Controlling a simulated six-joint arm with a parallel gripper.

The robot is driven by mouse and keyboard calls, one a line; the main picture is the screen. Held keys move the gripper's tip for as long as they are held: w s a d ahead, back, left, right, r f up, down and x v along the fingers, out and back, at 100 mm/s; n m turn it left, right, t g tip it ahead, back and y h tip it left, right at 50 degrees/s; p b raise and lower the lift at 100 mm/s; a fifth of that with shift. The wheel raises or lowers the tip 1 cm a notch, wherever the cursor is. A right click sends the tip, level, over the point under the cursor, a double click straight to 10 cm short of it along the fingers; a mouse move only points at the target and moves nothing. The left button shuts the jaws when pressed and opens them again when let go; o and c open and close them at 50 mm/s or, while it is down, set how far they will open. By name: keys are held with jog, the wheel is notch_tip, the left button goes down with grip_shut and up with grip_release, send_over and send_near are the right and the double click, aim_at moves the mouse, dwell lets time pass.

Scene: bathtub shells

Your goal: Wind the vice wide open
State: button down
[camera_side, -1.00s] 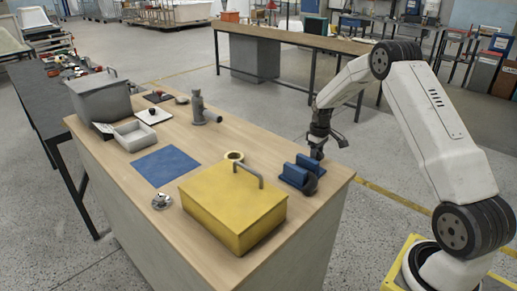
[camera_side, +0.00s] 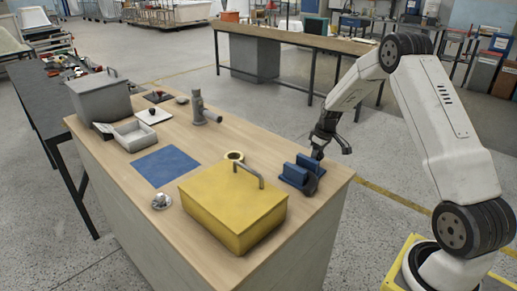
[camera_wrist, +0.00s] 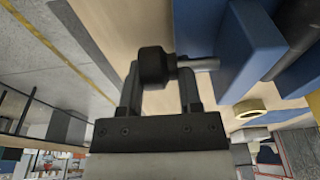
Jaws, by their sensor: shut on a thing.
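The blue vice (camera_side: 293,173) stands at the right end of the wooden bench, its two blue jaws apart with a narrow gap. In the wrist view a blue jaw (camera_wrist: 250,50) fills the upper right. A dark knob (camera_wrist: 155,66) sits beside it, with a short grey metal rod running from it toward the jaw. My gripper (camera_side: 318,153) is at the vice, tilted. In the wrist view my gripper (camera_wrist: 158,85) has its two fingers on either side of the dark knob, shut on it. In the side view the grip itself is too small to make out.
A yellow lidded box (camera_side: 232,205) with a grey handle stands close to the left of the vice. A brass ring (camera_side: 234,156) lies behind it. A blue mat (camera_side: 165,166), a grey pipe fitting (camera_side: 198,108) and a grey tray (camera_side: 135,135) are farther left.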

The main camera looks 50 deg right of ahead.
jog(key=shift+s+d+r+t, duration=0.1)
jog(key=shift+d+t, duration=0.05)
jog(key=shift+t, duration=0.8)
jog(key=shift+s+d+t, duration=0.1)
jog(key=shift+d+t, duration=0.05)
jog(key=shift+t, duration=0.85)
jog(key=shift+s+d+r+t, duration=0.1)
jog(key=shift+d+t, duration=0.05)
jog(key=shift+t, duration=0.8)
jog(key=shift+c, duration=2.3)
grip_release()
jog(key=shift+f, duration=0.1)
jog(key=shift+a, duration=0.15)
jog(key=v, duration=0.7)
jog(key=shift+s+r, duration=0.3)
